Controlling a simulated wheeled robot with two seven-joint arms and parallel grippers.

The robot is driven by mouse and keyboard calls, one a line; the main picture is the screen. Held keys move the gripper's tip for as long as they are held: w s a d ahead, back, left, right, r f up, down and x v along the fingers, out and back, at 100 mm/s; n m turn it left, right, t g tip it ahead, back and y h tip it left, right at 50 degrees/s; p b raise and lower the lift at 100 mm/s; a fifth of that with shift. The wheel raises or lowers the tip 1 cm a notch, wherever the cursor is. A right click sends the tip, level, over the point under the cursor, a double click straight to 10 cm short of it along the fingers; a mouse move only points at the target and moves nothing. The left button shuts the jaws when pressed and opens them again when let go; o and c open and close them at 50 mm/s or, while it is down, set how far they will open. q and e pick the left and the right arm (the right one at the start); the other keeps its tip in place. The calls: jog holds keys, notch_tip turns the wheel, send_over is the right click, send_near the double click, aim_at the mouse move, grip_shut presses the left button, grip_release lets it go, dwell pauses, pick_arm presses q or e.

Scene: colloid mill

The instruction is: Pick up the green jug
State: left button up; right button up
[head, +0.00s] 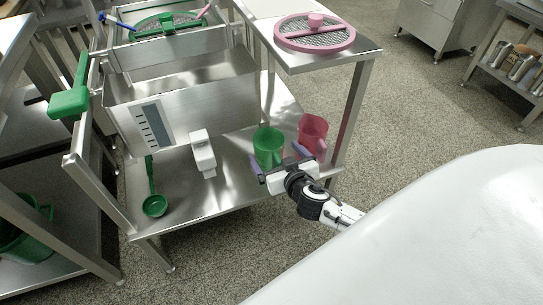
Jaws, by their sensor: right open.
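The green jug (268,143) stands upright on the lower steel shelf (232,195), its open top facing up. My right gripper (278,158) is at the near side of the jug, its arm coming in from the lower right. It is open, with one purple-tipped finger at the jug's left and the other at its right, in front of the pink jug. I cannot tell whether the fingers touch the green jug. The jug's lower part is partly hidden by the gripper. My left gripper is not in view.
A pink jug (313,130) stands close to the right of the green one. A white fixture (203,155) and a green ladle (154,203) are to the left on the shelf. A table leg (357,110) rises at the right. A pink sieve (314,38) lies above.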

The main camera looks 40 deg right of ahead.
aim_at(264, 136)
jog(key=x, duration=0.2)
jog(key=b+x, duration=0.1)
jog(key=x, duration=0.3)
jog(key=shift+w+d+r, duration=0.2)
jog(key=shift+w+d, duration=0.1)
jog(key=shift+d, duration=0.05)
jog(key=shift+c, duration=0.3)
jog(key=c, duration=1.5)
